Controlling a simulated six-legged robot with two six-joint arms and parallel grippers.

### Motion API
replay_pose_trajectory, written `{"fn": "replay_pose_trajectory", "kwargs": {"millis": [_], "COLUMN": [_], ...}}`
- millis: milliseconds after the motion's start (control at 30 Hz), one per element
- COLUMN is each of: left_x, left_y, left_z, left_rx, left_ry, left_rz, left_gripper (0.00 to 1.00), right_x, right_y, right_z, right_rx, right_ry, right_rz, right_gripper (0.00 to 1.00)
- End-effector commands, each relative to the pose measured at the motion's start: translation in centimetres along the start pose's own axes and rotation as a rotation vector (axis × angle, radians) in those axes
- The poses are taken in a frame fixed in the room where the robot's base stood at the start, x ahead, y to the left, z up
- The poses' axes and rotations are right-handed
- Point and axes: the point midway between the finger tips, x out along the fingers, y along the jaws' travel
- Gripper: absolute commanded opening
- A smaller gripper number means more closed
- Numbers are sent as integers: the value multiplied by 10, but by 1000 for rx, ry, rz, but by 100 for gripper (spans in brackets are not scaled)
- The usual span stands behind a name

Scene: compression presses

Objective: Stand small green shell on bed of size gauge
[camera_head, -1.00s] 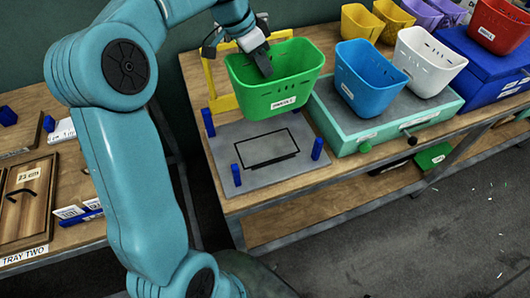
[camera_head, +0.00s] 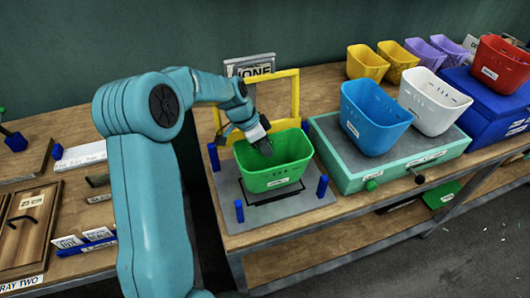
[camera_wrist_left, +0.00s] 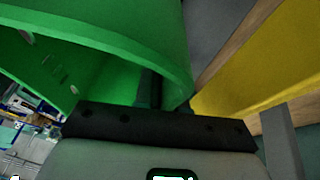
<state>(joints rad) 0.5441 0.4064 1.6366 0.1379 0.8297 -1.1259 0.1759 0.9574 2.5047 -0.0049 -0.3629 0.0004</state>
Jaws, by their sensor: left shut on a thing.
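The small green shell (camera_head: 275,178) is an open bin with a white label on its front. It is upright over the bed of the size gauge (camera_head: 312,205), a grey plate with a black outline and blue corner posts. Its base is at or just above the bed; I cannot tell if they touch. My left gripper (camera_head: 264,146) reaches in from behind and is shut on the shell's back wall. The shell (camera_wrist_left: 110,45) fills the upper left of the left wrist view. The gauge's yellow frame (camera_head: 290,100) stands behind. My right gripper is not in view.
A blue bin (camera_head: 372,120) and a white bin (camera_head: 432,108) stand on a green-sided press (camera_head: 350,178) to the right. Yellow and purple bins and a red bin (camera_head: 500,65) are farther back. A tray table (camera_head: 60,215) is at left.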

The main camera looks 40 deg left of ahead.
Motion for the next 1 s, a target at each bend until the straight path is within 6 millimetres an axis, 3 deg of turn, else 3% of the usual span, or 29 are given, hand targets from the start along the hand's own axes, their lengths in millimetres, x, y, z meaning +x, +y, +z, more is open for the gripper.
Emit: {"fn": "replay_pose_trajectory", "kwargs": {"millis": [167,533,633,1000], "left_x": [22,27,25,20], "left_y": [-2,-4,-3,-3], "left_z": [9,10,10,8], "left_rx": [-1,1,1,1], "left_ry": [-1,0,0,0], "left_rz": [2,0,0,0], "left_gripper": [0,0,35,35], "right_x": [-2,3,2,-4], "right_y": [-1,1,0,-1], "right_z": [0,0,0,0], "right_rx": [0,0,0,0], "right_ry": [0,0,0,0], "right_rz": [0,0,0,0], "right_gripper": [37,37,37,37]}}
